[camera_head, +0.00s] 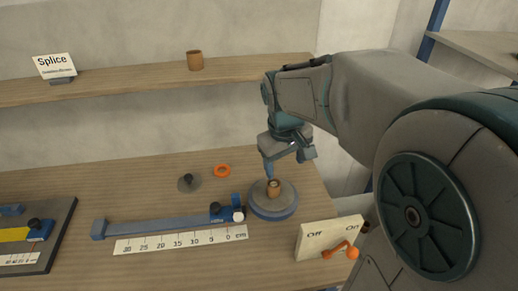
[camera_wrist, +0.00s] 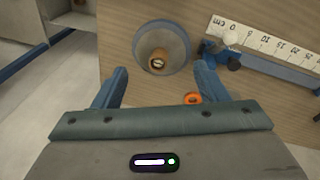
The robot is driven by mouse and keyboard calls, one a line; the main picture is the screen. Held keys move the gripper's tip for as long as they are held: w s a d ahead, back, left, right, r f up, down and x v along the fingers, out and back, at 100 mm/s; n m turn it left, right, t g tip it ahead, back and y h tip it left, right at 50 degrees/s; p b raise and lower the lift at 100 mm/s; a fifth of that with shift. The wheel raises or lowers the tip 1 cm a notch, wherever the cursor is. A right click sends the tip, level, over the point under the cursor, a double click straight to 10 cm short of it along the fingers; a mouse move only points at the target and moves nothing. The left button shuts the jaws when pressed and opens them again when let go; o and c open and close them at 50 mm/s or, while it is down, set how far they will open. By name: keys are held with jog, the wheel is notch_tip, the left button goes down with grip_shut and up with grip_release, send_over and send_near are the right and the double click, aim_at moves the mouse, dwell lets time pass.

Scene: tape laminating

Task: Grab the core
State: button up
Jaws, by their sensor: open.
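A brown core (camera_head: 273,187) stands upright at the middle of a round grey disc with a blue base (camera_head: 276,206) on the table's right part. In the wrist view the core (camera_wrist: 157,60) shows end-on, around a small post at the disc's centre. My gripper (camera_head: 285,166) is above the disc, its fingers pointing down near the core. In the wrist view my gripper (camera_wrist: 163,75) is open and empty, with the core between and slightly beyond the fingertips. A second brown core (camera_head: 195,60) stands on the shelf.
An orange ring (camera_head: 222,170) and a grey disc with a dark knob (camera_head: 188,182) lie behind the blue slide rail (camera_head: 165,226). A scale strip (camera_head: 180,240) lies in front. An Off/On switch box (camera_head: 328,238) with an orange lever stands front right. A Splice sign (camera_head: 54,66) is on the shelf.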

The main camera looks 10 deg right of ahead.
jog(key=w+f+n+g+y, duration=0.1)
jog(key=w+f+n, duration=0.15)
jog(key=w, duration=0.25)
jog(key=w+f+n+g, duration=0.1)
jog(key=w+f, duration=0.3)
jog(key=w, duration=0.2)
send_over(274, 184)
jog(key=shift+m, duration=0.25)
jog(key=f, duration=0.8)
jog(key=shift+a+f, duration=0.2)
jog(key=shift+f, duration=0.05)
jog(key=shift+d+f+p, duration=0.15)
jog(key=shift+f+p, duration=0.55)
jog(key=shift+f, duration=1.9)
jog(key=c, duration=1.1)
